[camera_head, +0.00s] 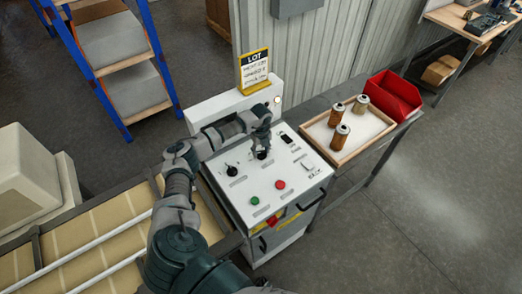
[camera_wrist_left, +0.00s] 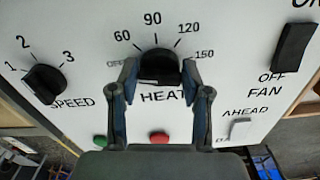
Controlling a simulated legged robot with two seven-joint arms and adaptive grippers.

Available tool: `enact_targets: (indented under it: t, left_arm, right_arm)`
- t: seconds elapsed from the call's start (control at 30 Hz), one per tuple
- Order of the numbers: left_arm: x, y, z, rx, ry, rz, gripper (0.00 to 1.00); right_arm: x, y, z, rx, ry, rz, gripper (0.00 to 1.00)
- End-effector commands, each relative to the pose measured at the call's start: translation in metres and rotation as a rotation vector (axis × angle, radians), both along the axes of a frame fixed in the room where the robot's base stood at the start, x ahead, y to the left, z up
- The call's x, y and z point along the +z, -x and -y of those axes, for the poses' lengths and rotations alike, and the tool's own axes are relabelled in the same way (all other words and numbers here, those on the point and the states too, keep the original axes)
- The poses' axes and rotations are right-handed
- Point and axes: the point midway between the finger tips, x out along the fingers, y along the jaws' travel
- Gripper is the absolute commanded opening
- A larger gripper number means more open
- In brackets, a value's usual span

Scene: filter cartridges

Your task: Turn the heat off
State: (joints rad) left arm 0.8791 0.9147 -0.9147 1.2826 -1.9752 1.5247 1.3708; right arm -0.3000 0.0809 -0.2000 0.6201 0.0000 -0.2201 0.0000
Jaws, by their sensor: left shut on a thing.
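The white control panel (camera_head: 240,190) has a black HEAT knob (camera_wrist_left: 158,64) with a dial marked OFF, 60, 90, 120 and 150. OFF is at the dial's left end in the left wrist view. My left gripper (camera_wrist_left: 160,80) is shut on the HEAT knob, one finger on each side. In the head view my left gripper (camera_head: 262,148) is over the middle of the panel and hides most of the knob. I cannot tell surely which mark the knob points to. My right gripper is not in view.
A SPEED knob (camera_wrist_left: 44,83) is left of HEAT, and a black FAN switch (camera_wrist_left: 293,47) is right. Green (camera_head: 255,200) and red (camera_head: 280,184) buttons sit nearer the front. A wooden tray (camera_head: 343,162) with three cartridges and a red bin (camera_head: 392,95) stand to the right.

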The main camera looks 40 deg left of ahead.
Motion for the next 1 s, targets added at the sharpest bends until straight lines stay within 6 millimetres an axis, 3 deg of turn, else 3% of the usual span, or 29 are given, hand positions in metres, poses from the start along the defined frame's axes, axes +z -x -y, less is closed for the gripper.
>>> enact_targets:
  t: [0.3, 0.33, 0.4, 0.77, 0.87, 1.0]
  left_arm:
    - [0.003, -0.003, -0.002, 0.003, -0.003, 0.010, 0.13]
    - [0.003, -0.003, -0.002, 0.003, -0.003, 0.010, 0.52]
    - [0.003, -0.002, -0.002, 0.002, -0.002, 0.009, 0.70]
    - [0.004, 0.000, 0.000, 0.000, -0.001, 0.004, 0.71]
    - [0.015, -0.001, 0.000, 0.000, -0.001, 0.006, 0.71]
    - [0.043, -0.002, -0.001, 0.001, -0.001, 0.007, 0.71]
  right_arm:
    - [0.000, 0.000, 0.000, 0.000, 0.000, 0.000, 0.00]
    - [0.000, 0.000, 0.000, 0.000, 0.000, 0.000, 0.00]
    - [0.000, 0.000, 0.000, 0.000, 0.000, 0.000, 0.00]
    - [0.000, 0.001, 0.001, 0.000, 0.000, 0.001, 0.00]
    - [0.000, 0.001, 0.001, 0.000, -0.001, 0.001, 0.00]
    - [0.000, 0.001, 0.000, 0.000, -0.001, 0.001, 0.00]
